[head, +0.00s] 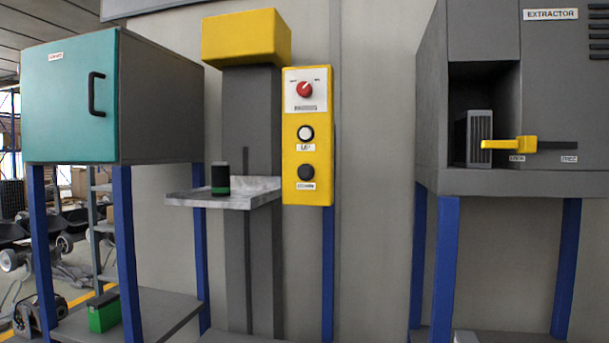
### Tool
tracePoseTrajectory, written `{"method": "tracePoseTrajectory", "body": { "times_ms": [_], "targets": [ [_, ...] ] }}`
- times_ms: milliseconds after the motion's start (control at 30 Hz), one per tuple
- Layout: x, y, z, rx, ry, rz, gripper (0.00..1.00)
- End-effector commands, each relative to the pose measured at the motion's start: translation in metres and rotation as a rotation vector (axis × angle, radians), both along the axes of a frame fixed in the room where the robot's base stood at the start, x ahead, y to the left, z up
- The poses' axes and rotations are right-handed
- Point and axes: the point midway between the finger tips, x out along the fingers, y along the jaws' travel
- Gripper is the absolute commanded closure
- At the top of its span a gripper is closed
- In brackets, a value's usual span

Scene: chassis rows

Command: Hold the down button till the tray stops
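A yellow control panel (308,225) hangs at the right of a grey lift column (250,110). Its lowest button is the dark down button (306,172), with a small label under it. Above it sits a white button (305,132) labelled UP, and a red rotary knob (304,90) is at the top. The grey tray (254,198) stands out from the column at about the height of the down button. A dark cylinder with a green band (220,180) stands upright on the tray. My gripper is not in view, and nothing touches the buttons.
A teal-doored cabinet (70,95) on blue legs stands at the left. A green and black box (104,312) sits on its low shelf (165,312). At the right, an extractor cabinet (470,182) has a yellow handle (505,144). The space before the panel looks clear.

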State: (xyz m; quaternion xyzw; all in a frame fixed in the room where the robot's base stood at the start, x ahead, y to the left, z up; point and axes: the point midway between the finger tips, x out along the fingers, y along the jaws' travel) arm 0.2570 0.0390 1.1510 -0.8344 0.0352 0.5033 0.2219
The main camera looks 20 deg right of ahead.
Motion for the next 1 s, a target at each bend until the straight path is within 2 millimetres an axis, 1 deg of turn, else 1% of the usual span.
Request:
{"method": "tracePoseTrajectory", "body": {
  "times_ms": [233,267,300,367,500,533,1000],
  "targets": [
    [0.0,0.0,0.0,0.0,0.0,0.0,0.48],
    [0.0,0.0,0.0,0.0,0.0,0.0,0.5],
    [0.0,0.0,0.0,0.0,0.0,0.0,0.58],
    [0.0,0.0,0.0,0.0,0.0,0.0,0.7],
    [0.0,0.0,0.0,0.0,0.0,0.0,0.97],
    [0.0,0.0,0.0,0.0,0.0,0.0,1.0],
    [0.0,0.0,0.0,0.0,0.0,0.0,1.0]
  ]
}}
